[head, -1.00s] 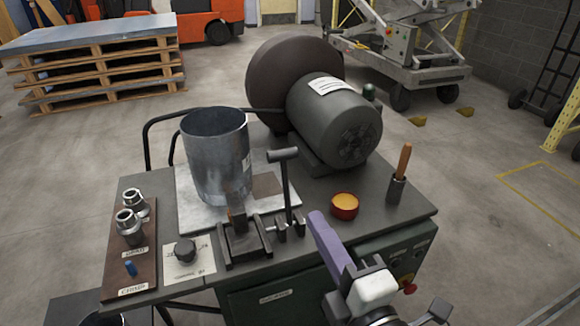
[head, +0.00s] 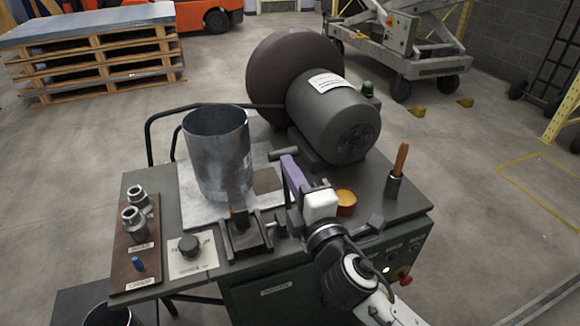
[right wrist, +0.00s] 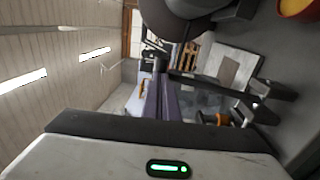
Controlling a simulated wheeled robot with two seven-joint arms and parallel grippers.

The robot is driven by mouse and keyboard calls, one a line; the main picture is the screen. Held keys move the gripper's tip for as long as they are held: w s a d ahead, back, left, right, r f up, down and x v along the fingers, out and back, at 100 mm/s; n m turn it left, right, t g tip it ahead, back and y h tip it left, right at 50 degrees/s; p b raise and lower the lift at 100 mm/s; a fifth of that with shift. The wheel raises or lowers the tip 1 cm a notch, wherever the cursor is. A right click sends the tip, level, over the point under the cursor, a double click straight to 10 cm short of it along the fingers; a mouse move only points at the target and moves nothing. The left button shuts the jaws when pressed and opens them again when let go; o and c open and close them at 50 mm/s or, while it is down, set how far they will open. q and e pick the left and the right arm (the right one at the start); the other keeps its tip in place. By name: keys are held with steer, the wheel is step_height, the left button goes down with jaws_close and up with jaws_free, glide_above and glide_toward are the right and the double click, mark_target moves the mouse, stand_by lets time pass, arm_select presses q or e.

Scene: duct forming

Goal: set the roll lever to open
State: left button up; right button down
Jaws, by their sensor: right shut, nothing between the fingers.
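The roll lever (head: 283,153) is a dark T-handle on a post, rising near the front middle of the machine bench. Its crossbar shows, but my right arm hides most of its post in the head view. In the right wrist view the lever (right wrist: 215,86) shows beside the fingers. My right gripper (head: 289,160), with purple fingers, is shut and empty, with its tips close to the lever just below the crossbar. I cannot tell whether they touch. The purple fingers also show in the right wrist view (right wrist: 162,92). My left gripper is not in view.
A sheet-metal cylinder (head: 218,155) stands left of the lever, and a grey motor (head: 340,125) sits behind it. An orange-filled red bowl (head: 346,202) and a wooden-handled tool in a holder (head: 397,175) are to the right. A small clamp block (head: 245,238) is at the front.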

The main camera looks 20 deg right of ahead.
steer(key=shift+w, duration=0.1)
steer(key=w, duration=0.4)
steer(key=shift+w+f, duration=0.15)
steer(key=shift+p, duration=0.3)
steer(key=shift+s+a, duration=0.1)
steer(key=shift+s, duration=0.4)
steer(key=s+r, duration=0.3)
steer(key=s, duration=1)
steer(key=s+f+m+g, duration=0.3)
steer(key=f+m, duration=0.1)
steer(key=f, duration=0.6)
steer(key=s+f+m+g, duration=0.2)
steer(key=f+m+g, duration=0.15)
steer(key=f, duration=0.75)
steer(key=s+d+f+m+g+y, duration=0.1)
steer(key=s+f+m+g, duration=0.2)
steer(key=s+f+m, duration=0.6)
steer(key=s+f, duration=0.3)
steer(key=f, duration=0.2)
steer(key=shift+s+d+f+g+y, duration=0.2)
steer(key=shift+s+f+g+y, duration=0.15)
steer(key=shift+f+y, duration=0.05)
